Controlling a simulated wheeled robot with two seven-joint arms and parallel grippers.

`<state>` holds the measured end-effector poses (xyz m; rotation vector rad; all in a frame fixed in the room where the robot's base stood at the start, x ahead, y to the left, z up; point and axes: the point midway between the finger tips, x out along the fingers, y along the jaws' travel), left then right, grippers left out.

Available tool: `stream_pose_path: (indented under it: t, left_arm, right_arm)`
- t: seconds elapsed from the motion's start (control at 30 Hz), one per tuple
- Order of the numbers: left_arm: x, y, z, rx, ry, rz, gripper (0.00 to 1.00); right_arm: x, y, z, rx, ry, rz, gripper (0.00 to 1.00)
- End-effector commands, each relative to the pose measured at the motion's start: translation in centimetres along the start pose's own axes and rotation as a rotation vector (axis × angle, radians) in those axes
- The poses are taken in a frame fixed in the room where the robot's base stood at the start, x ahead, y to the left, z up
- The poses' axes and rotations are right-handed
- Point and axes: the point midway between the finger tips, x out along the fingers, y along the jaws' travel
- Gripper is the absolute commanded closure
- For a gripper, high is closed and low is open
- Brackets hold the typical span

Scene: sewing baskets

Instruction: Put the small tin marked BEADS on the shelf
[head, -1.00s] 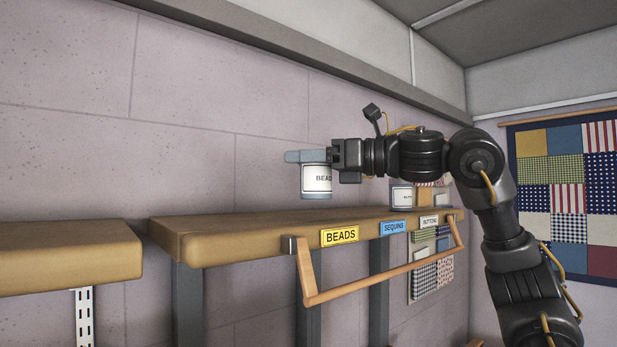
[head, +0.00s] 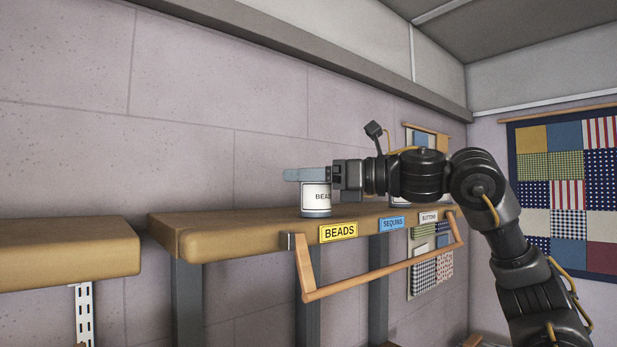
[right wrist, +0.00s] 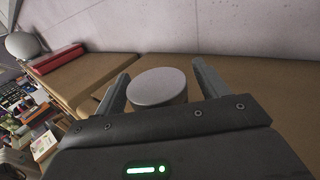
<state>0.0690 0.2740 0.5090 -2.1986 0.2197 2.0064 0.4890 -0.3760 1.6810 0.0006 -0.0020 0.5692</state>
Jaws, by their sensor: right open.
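The small BEADS tin (head: 315,199), grey-blue with a white label, stands upright on the wooden shelf (head: 230,232), above the yellow BEADS tag (head: 338,232). My right gripper (head: 308,174) is at the tin's upper part. In the right wrist view the tin's round grey lid (right wrist: 158,86) lies between the two fingers of the gripper (right wrist: 160,88), with gaps on both sides. The jaws are open. The tin's right side is hidden behind the gripper in the head view. My left gripper is not in view.
A wooden rail (head: 385,270) runs along the shelf front. Blue SEQUINS (head: 392,224) and white BUTTONS (head: 429,217) tags are farther right. A second shelf (head: 65,260) is at the left across a gap. The right wrist view shows a red box (right wrist: 54,60).

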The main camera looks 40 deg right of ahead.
Motion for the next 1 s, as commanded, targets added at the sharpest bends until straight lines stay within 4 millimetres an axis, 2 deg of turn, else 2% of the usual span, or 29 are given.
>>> stream_pose_path:
  t: [0.2, 0.27, 0.7, 0.83, 1.0]
  left_arm:
    - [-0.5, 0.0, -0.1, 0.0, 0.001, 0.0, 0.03]
    - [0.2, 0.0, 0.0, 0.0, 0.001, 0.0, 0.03]
    - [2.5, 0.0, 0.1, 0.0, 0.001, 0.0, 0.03]
    - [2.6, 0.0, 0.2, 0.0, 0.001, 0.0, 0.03]
    - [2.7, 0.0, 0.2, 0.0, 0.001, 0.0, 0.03]
  right_arm:
    - [0.0, 0.0, 0.7, 0.0, 0.0, 0.0, 0.27]
    - [-0.7, 0.0, 0.2, 0.0, -0.002, -0.001, 0.27]
    - [-9.4, 0.0, 0.2, 0.001, -0.004, 0.0, 0.27]
    - [-11.0, 0.0, 0.3, 0.001, -0.001, 0.0, 0.27]
    - [-11.9, 0.0, 0.3, 0.001, 0.0, 0.001, 0.27]
